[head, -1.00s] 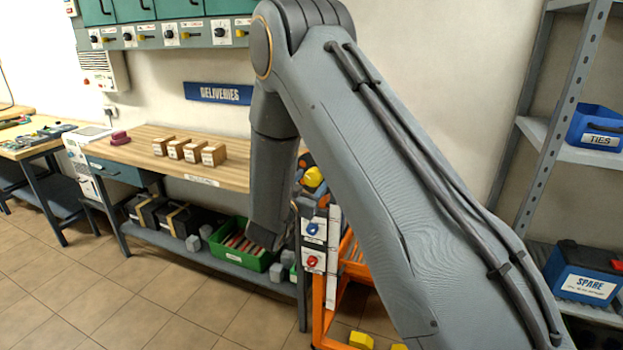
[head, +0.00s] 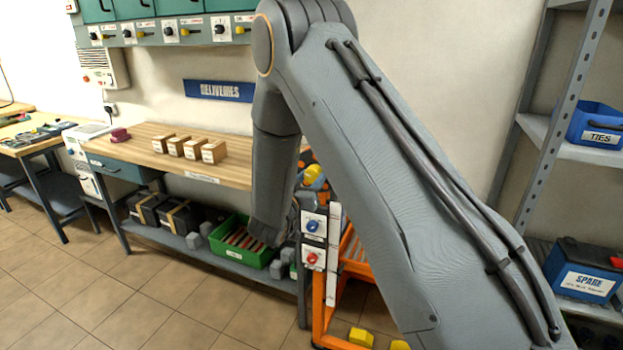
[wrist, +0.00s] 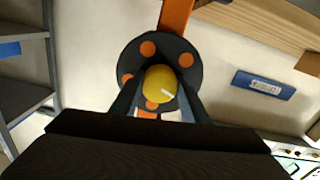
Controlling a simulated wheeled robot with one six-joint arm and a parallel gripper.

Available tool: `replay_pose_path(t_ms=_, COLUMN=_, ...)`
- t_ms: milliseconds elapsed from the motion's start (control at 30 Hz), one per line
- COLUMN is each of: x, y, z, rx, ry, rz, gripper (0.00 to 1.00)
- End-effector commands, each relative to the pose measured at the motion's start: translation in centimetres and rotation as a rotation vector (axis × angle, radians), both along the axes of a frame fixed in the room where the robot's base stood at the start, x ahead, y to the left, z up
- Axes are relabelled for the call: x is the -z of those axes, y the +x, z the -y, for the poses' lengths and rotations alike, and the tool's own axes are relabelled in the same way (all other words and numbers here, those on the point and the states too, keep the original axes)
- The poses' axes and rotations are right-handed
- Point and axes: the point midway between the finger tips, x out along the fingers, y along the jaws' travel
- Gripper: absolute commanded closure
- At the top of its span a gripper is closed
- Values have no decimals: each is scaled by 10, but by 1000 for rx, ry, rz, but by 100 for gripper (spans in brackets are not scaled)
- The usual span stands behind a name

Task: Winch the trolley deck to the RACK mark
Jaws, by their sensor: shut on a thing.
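The orange trolley (head: 318,325) stands right of the bench in the head view, partly hidden by my arm. A black winch wheel with orange spots (wrist: 190,72) fills the middle of the wrist view. My gripper (wrist: 158,100) is shut on its yellow knob (wrist: 158,84), with a finger on each side. The knob also shows in the head view (head: 312,174), beside my forearm. A pale upright strip (head: 333,260) runs down the trolley's side; I cannot read any marks on it. The deck is mostly hidden behind my arm.
A panel with a blue and a red switch (head: 313,240) faces front on the trolley. The bench (head: 150,137) with wooden blocks is at left, a green crate (head: 240,255) below it. Grey shelving (head: 560,130) stands at right. Yellow blocks (head: 361,337) lie low near the trolley.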

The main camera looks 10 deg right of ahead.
Motion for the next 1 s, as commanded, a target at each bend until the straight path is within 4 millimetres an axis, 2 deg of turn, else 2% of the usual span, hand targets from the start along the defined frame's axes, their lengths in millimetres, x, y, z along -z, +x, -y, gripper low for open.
replay_pose_path(t_ms=200, x=-1, y=0, z=0, rx=0, ry=-138, rz=-101, gripper=81)
replay_pose_path(t_ms=567, x=0, y=0, z=0, rx=-1, ry=-166, rz=-119, gripper=81)
replay_pose_path(t_ms=600, x=0, y=0, z=0, rx=-1, ry=-166, rz=-119, gripper=57)
replay_pose_path(t_ms=700, x=0, y=0, z=0, rx=-1, ry=-165, rz=-119, gripper=40)
replay_pose_path(t_ms=1000, x=0, y=-1, z=0, rx=-1, ry=-164, rz=-119, gripper=40)
